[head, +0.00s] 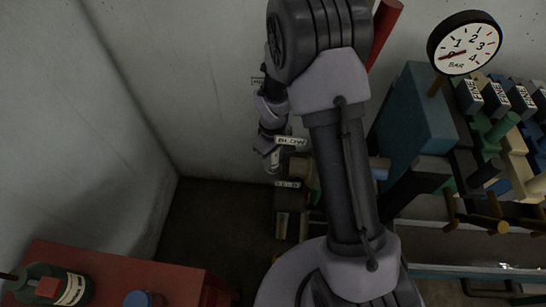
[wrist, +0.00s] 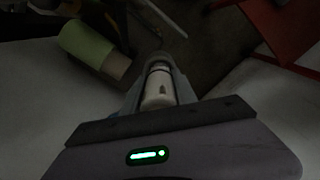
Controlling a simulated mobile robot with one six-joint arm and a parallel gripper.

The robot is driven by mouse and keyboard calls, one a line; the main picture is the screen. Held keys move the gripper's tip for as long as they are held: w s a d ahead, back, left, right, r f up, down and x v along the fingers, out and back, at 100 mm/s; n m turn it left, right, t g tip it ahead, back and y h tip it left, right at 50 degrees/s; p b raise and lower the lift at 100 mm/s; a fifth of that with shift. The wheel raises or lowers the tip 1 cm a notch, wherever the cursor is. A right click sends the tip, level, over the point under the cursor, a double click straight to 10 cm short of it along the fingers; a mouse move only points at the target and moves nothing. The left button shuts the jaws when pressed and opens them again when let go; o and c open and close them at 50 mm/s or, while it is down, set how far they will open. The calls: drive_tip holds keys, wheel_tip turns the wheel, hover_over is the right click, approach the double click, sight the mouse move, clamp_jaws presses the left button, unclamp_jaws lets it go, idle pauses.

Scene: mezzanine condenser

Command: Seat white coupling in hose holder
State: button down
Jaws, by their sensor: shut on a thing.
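The white coupling (wrist: 158,90) sits lengthwise between the two fingers of my gripper (wrist: 159,72) in the wrist view, with a dark ring near its far end. In the head view my gripper (head: 270,150) points down in front of the back wall, left of my arm, and a small pale part of the coupling (head: 274,161) shows at its tip. My gripper is shut on the coupling, which hangs in the air. I cannot make out the hose holder for certain.
A BLOW label (head: 291,141) and a pipe assembly (head: 300,172) stand close right of my gripper. A pressure gauge (head: 465,47), a blue-grey box (head: 415,110) and labelled blocks fill the right. A red bench (head: 130,268) with a dark bottle (head: 55,284) is lower left.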

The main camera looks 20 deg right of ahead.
sight(273, 164)
drive_tip(key=shift+f+b, duration=0.65)
drive_tip(key=shift+f, duration=0.25)
drive_tip(key=shift+f+b, duration=0.7)
drive_tip(key=shift+f, duration=0.05)
drive_tip(key=shift+r, duration=0.1)
drive_tip(key=shift+r+p, duration=0.8)
drive_tip(key=shift+s+r+p, duration=0.15)
drive_tip(key=shift+r+p, duration=0.5)
drive_tip(key=shift+r, duration=0.6)
drive_tip(key=shift+f+b, duration=0.75)
drive_tip(key=shift+f, duration=0.35)
